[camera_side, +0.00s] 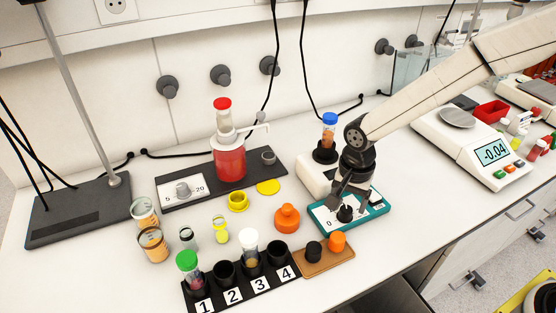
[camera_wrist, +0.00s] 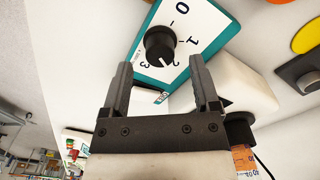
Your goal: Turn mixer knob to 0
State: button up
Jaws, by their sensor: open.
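The mixer knob (camera_wrist: 160,43) is black and round, on a white dial face (camera_wrist: 190,35) with a teal border and the numbers 0 to 3. A light mark on the knob's edge seems to face between 2 and 3, but it is small. In the side view the knob (camera_side: 345,213) shows partly under my gripper (camera_side: 350,199). My gripper is open, its fingers pointing down over the dial. In the wrist view the fingers (camera_wrist: 161,66) stand apart on the left and right of the knob's line, with nothing between them. I cannot tell whether they touch the knob.
A blue-capped tube (camera_side: 329,130) stands in the mixer's black holder behind the dial. A brown block (camera_side: 322,263) with black and orange caps and a numbered black rack (camera_side: 246,286) are in front. A scale (camera_side: 478,145) stands at right.

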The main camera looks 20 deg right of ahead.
aim_at(345, 215)
jog(key=shift+f, duration=1.5)
grip_shut()
